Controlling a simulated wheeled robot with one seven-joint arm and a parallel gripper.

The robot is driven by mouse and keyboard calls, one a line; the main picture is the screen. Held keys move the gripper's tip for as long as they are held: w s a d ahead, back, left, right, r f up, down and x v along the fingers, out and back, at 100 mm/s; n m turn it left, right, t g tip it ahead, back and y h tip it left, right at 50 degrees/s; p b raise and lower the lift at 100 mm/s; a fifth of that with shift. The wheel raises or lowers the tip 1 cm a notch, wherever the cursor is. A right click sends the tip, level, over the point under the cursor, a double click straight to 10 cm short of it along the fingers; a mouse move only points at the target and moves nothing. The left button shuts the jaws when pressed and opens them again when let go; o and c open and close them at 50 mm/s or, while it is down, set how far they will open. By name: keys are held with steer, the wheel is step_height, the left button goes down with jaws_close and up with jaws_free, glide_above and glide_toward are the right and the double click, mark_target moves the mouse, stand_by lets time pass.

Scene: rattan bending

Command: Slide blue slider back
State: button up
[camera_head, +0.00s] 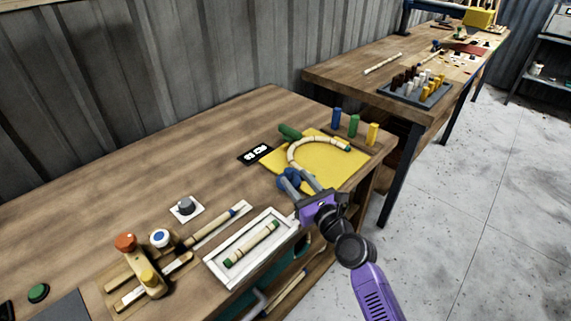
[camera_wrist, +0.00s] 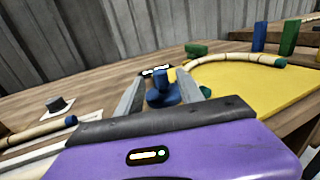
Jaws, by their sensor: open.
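The blue slider (camera_wrist: 162,90) shows in the wrist view as a round blue base with an upright blue knob, between the fingers of my gripper (camera_wrist: 160,92). In the head view the blue slider (camera_head: 290,179) sits at the near left corner of the yellow board (camera_head: 330,171), partly hidden by the fingers. My gripper (camera_head: 300,186) is open, with one finger on each side of the knob. I cannot tell whether either finger touches it. A bent rattan piece (camera_head: 302,146) curves over the yellow board, with a green block (camera_head: 289,131) at its far left.
Blue, green (camera_head: 353,126) and yellow pegs stand behind the board. A black display (camera_head: 255,153) lies left of it. A white tray (camera_head: 213,268) with a rattan stick and a wooden jig with a red knob (camera_head: 125,242) stand at the left. The back of the table is clear.

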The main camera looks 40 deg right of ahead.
steer(key=shift+b+x, duration=0.3)
steer(key=shift+x, duration=3.6)
jaws_close()
steer(key=shift+f, duration=0.1)
